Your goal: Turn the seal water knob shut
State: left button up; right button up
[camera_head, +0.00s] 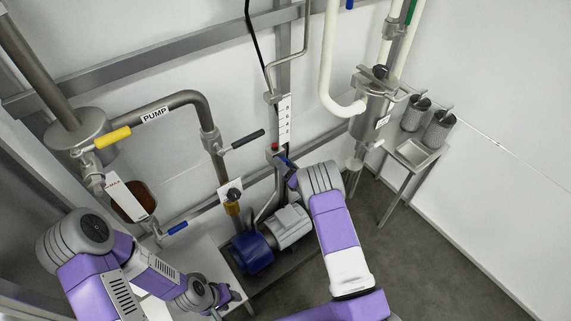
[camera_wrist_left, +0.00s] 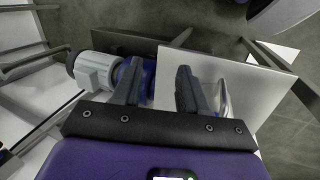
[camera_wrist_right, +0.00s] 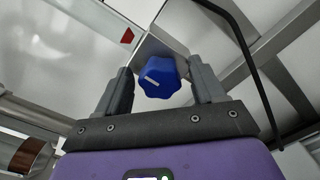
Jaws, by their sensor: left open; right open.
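A blue lobed knob (camera_wrist_right: 160,78) with a white pointer line shows in the right wrist view, on a light metal bracket; I take it for the seal water knob. My right gripper (camera_wrist_right: 163,86) is open, with one finger on each side of the knob and a visible gap at both. I cannot tell how deep the knob sits between them. In the head view my right gripper (camera_head: 289,172) is at the wall post, where it mostly hides the knob. My left gripper (camera_head: 234,297) is open and empty at the lower left, over a pale panel (camera_wrist_left: 205,85).
A blue and grey pump motor (camera_head: 290,224) stands below my right gripper. A black-handled valve (camera_head: 248,139), a yellow handle (camera_head: 113,137) and a dark knob (camera_head: 234,194) are on the pipework at left. A small steel stand (camera_head: 414,153) is at right. The floor at right is clear.

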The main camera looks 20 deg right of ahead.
jog(key=p+v, duration=0.2)
jog(key=v, duration=0.5)
jog(key=shift+s, duration=0.2)
jog(key=shift+d, duration=0.1)
